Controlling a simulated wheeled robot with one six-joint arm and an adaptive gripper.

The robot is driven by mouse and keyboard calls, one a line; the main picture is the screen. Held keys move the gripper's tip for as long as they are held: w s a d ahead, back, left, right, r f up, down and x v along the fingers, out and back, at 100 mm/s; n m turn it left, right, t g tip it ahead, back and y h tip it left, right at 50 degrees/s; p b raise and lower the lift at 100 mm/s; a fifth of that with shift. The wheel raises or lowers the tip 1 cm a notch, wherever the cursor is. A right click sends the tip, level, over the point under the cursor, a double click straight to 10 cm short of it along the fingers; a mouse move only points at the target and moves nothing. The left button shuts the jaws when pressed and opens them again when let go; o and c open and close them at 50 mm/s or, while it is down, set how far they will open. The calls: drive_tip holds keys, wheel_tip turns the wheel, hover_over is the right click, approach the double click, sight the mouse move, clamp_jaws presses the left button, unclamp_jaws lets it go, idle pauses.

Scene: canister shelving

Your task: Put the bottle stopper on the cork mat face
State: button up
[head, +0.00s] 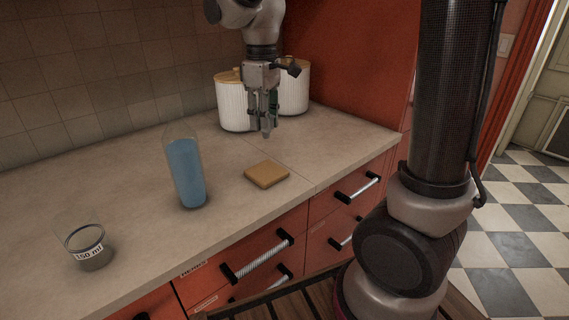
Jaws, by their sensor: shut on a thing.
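The cork mat (267,174) is a small tan square lying flat on the counter, its top face bare. My gripper (266,132) points down above the counter, behind the mat and in front of the white canisters. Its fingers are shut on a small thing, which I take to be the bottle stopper. The fingers hide most of it, so its shape and tilt cannot be told. The gripper is apart from the mat.
Two white ribbed canisters (232,108) stand behind the gripper. A tall clear vessel of blue contents (186,176) stands left of the mat. A labelled glass (88,250) is at the front left. Drawers with handles (257,257) lie below the counter edge.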

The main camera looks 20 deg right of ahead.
wheel_tip(320, 180, down, 10)
drive_tip(key=shift+w+a+r, duration=0.1)
drive_tip(key=shift+w+r, duration=0.05)
idle(0.4)
drive_tip(key=o, duration=1)
wheel_tip(320, 180, up, 12)
drive_tip(key=shift+r, duration=0.1)
drive_tip(key=shift+s+d+r+m+t, duration=0.1)
drive_tip(key=shift+s+d+m+t, duration=1)
drive_tip(key=shift+s+d, duration=1.8)
drive_tip(key=shift+s+d+r+m+t, duration=0.15)
drive_tip(key=shift+s+d+m+t, duration=0.2)
drive_tip(key=shift+s+d+m, duration=2.45)
drive_tip(key=shift+s+d+r+m+t, duration=0.1)
drive_tip(key=shift+s+d+m+t, duration=0.45)
drive_tip(key=shift+s+d, duration=2.4)
